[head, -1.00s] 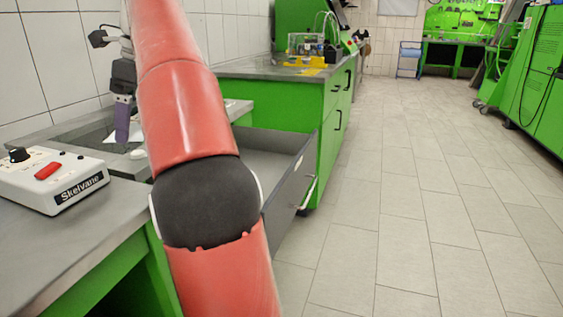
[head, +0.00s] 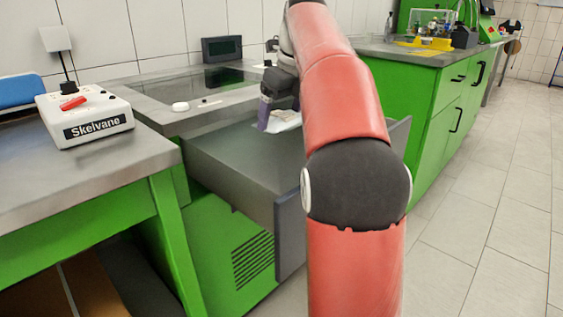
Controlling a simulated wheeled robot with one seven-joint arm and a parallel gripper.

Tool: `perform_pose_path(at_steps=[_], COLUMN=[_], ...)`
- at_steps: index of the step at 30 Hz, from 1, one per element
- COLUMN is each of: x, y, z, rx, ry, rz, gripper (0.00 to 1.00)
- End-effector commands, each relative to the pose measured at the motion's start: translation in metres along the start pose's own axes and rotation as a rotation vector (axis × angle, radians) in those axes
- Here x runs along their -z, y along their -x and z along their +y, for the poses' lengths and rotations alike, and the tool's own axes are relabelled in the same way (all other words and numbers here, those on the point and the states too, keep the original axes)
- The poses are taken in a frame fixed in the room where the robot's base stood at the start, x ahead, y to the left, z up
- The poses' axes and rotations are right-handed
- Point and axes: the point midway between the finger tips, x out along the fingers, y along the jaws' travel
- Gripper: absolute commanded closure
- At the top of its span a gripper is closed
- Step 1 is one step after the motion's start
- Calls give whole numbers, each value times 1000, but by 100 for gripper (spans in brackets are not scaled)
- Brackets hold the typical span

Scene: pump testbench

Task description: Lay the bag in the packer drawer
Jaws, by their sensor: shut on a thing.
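My gripper (head: 266,115) has purple fingers and points down over the back part of the open packer drawer (head: 238,180). It is shut on a small whitish bag (head: 289,119), which shows beside the fingers, partly hidden by my red arm. The drawer is deep and grey with a dark front panel, pulled out below the packer. Its right part is hidden behind my arm. I cannot tell whether the bag touches the drawer floor.
The packer top (head: 220,92) has a dark glass panel, with a small display (head: 222,48) behind it. A white Skelvane box (head: 86,116) stands on the left bench (head: 90,175). A green cabinet (head: 408,105) stands at right. Free floor (head: 480,220) lies at right.

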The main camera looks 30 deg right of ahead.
Motion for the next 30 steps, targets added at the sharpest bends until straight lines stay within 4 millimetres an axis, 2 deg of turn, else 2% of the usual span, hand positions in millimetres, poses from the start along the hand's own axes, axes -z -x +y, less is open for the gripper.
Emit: perform_pose_path(at_steps=[1, 3, 11, 18, 29, 30], x=[6, 9, 14, 24, 24, 25], y=[-16, -27, -45, -76, -79, -80], z=[0, 0, 0, 0, 0, 0], rx=[-1, 0, 0, 0, 1, 0], ry=[0, 1, 1, 0, 1, 1], rz=[0, -1, -1, 0, -1, -1], gripper=[45, 45, 45, 45, 45, 16])
